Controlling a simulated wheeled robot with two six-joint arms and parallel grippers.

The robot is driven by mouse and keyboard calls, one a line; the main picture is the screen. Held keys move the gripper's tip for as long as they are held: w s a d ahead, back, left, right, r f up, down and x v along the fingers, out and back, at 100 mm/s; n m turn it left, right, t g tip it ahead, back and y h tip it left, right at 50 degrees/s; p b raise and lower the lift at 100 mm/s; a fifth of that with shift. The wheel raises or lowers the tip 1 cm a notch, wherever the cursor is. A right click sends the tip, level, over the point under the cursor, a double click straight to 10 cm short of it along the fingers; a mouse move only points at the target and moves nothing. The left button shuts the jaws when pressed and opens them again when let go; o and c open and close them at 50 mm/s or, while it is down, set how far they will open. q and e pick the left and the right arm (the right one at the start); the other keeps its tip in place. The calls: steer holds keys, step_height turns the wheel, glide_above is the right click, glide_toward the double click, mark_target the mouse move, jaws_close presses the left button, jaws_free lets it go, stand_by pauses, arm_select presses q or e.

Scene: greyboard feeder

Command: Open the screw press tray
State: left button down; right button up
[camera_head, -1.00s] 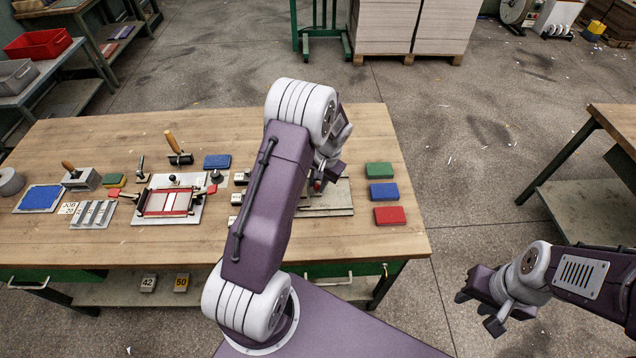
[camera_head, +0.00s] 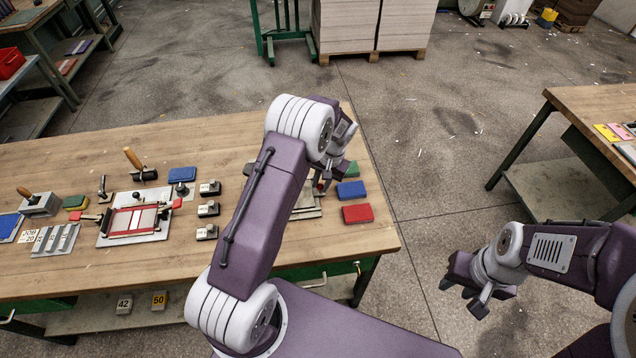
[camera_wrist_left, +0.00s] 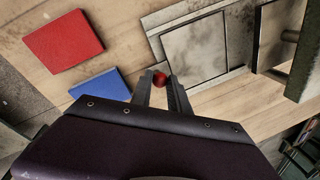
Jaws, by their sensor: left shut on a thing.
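The screw press tray is a flat grey plate (camera_wrist_left: 194,48) with a small red knob (camera_wrist_left: 159,79) at its near edge in the left wrist view. My left gripper (camera_head: 322,187) is shut on the red knob, which sits between its fingertips (camera_wrist_left: 163,84). In the head view my left arm hides most of the press; only a corner of its grey base (camera_head: 309,206) shows. I cannot tell how far out the tray is. My right gripper (camera_head: 463,297) is open and empty, off the table's right side above the floor.
A blue pad (camera_head: 351,190) and a red pad (camera_head: 357,214) lie just right of the press; a green pad (camera_head: 351,168) is partly hidden. A framed fixture (camera_head: 137,219) and small numbered blocks (camera_head: 208,209) are to the left. Another table (camera_head: 590,110) stands at the right.

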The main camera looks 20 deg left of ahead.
arm_select(q)
steer(key=shift+s+a, duration=0.1)
steer(key=c, duration=1.6)
jaws_free()
steer(key=shift+o, duration=0.3)
steer(key=shift+d, duration=0.2)
step_height(320, 180, up, 9)
steer(key=d, duration=0.1)
steer(key=shift+d+b, duration=0.3)
steer(key=shift+d, duration=0.05)
steer(key=shift+f, duration=0.1)
